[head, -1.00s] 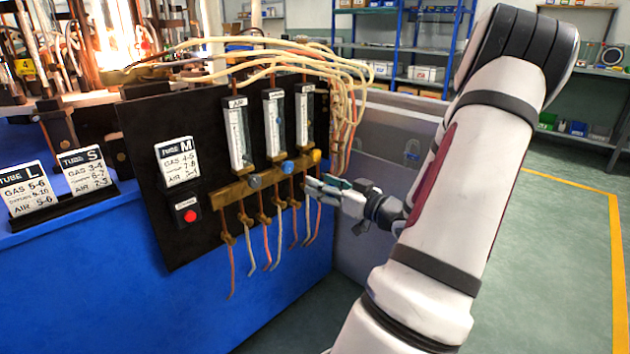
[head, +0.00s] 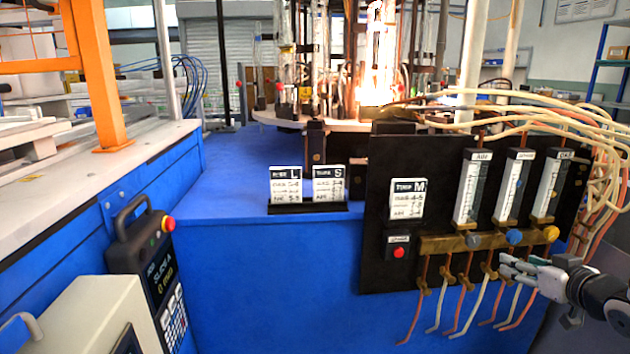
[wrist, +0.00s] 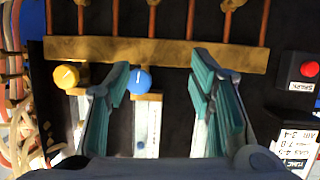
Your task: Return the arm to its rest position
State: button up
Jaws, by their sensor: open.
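My gripper (head: 508,268) is at the right of the head view, in front of the lower right part of the black gas panel (head: 385,272). In the wrist view my gripper (wrist: 160,88) has its two teal-padded fingers spread apart with nothing between them. The blue knob (wrist: 138,81) shows beside the left finger, and the yellow knob (wrist: 66,76) lies further left. The grey knob (head: 473,240) shows in the head view, but I cannot make it out in the wrist view, where the right finger may hide it. Most of my arm is outside the head view.
Hoses (head: 600,150) hang at the panel's right side, and bent tubes (head: 440,305) stick out below the brass bar (head: 450,243). A red button (head: 398,253) is on the panel. Label cards (head: 285,184) stand on the blue bench (head: 235,165). A glowing flame (head: 377,90) burns behind.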

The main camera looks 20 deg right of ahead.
jog(key=s+a+r+g+h, duration=0.1)
jog(key=a+r+g, duration=0.25)
jog(key=a, duration=0.55)
jog(key=a+r+g, duration=0.3)
jog(key=a+g, duration=0.2)
jog(key=a, duration=0.4)
jog(key=s+a+r+n+g+y, duration=0.15)
jog(key=s+a+g+y, duration=0.35)
jog(key=s+a, duration=1.7)
notch_tip(320, 180, up, 33)
jog(key=a+n+t+p, duration=0.1)
jog(key=t+p, duration=0.3)
jog(key=p, duration=2.7)
jog(key=shift+w+p, duration=0.35)
jog(key=shift+w, duration=0.05)
jog(key=shift+r, duration=0.1)
